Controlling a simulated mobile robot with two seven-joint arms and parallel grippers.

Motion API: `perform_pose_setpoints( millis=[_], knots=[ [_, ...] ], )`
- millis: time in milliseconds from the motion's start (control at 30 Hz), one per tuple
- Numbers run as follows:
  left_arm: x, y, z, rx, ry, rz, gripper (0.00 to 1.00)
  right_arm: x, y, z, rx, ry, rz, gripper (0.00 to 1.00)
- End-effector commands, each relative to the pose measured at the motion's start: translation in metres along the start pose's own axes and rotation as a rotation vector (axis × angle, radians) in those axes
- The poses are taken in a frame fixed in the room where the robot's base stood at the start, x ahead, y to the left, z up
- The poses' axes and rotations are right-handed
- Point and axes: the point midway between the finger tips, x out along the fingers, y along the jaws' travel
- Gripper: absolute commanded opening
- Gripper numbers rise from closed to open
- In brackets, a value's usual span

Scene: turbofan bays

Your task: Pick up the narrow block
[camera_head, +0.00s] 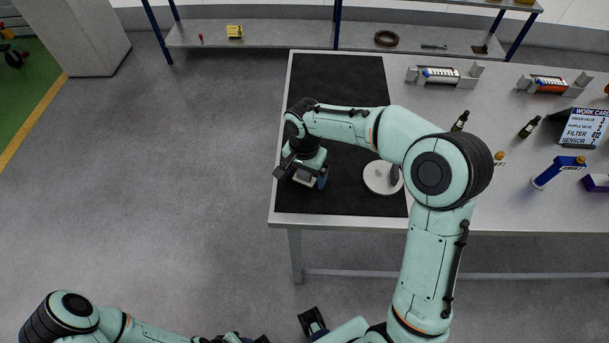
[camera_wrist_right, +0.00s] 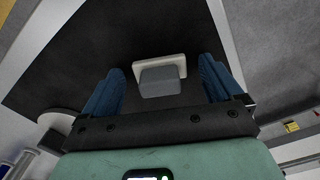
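A grey block (camera_wrist_right: 159,81) with a wider pale plate (camera_wrist_right: 174,62) behind it shows between the fingers in the right wrist view. In the head view only a pale part of it (camera_head: 306,179) shows under my right gripper, on the black mat (camera_head: 335,75). My right gripper (camera_head: 302,176) is open, pointing down, with one blue finger on each side of the block. In the right wrist view gaps remain between the block and both fingers (camera_wrist_right: 158,80). My left arm (camera_head: 150,331) is low at the bottom edge; its fingers are too cut off to judge.
A round white plate (camera_head: 376,180) with a dark grey piece (camera_head: 394,175) lies right of my right gripper, partly behind my arm. The mat's far half is clear.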

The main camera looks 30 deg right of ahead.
Motion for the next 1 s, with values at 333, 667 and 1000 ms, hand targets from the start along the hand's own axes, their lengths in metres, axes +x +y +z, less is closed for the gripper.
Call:
perform_pose_setpoints(
  millis=[333,667,1000],
  knots=[
    [0.000,0.000,0.000,0.000,0.000,0.000,0.43,-0.001,0.000,0.000,0.000,0.000,0.000,0.29],
    [-0.002,0.001,0.000,0.000,0.001,0.000,0.43,-0.014,-0.001,-0.001,0.001,0.003,-0.002,0.29],
    [-0.012,0.005,-0.003,0.002,0.006,0.002,0.43,-0.091,-0.002,-0.001,0.000,0.004,-0.007,0.29]
  ],
)
